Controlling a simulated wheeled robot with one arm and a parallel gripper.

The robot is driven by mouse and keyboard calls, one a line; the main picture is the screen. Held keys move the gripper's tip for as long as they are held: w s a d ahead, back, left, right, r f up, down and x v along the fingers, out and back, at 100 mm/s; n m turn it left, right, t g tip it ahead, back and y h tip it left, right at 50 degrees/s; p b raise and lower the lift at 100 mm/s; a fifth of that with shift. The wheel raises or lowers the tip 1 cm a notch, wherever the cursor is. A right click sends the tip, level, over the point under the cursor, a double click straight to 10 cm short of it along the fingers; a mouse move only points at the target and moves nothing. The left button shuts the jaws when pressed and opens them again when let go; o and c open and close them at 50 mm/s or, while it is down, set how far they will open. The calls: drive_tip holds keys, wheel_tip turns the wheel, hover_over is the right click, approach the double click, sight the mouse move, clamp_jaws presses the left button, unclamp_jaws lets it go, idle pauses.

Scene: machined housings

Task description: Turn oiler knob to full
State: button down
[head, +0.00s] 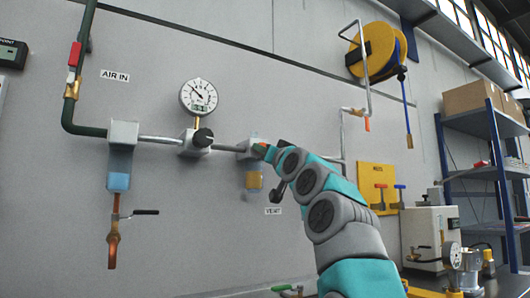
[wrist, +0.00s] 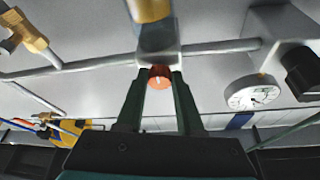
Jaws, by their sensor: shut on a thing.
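The oiler (head: 253,180) hangs on the wall pipe at mid-picture in the head view, a grey block above an amber bowl. In the wrist view its block (wrist: 158,42) and bowl (wrist: 150,8) stand at the top. The orange-red oiler knob (wrist: 159,78), with a white pointer line, sits between my fingers. My gripper (wrist: 159,88) is shut on the knob, one dark finger on each side. In the head view my gripper (head: 263,150) reaches the oiler from the right and hides the knob. Scale marks around the knob cannot be made out.
Left of the oiler are a pressure gauge (head: 198,97), a black regulator knob (head: 203,137) and a filter with a blue bowl (head: 118,181). A yellow hose reel (head: 372,52) and shelves stand at the right.

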drive_tip(key=shift+f, duration=0.1)
drive_tip(key=c, duration=0.5)
unclamp_jaws()
drive_tip(key=shift+c, duration=0.2)
drive_tip(key=shift+s, duration=0.1)
drive_tip(key=b+v, duration=0.5)
drive_tip(key=v, duration=0.2)
drive_tip(key=shift+s+d, duration=0.15)
drive_tip(key=shift+s, duration=0.2)
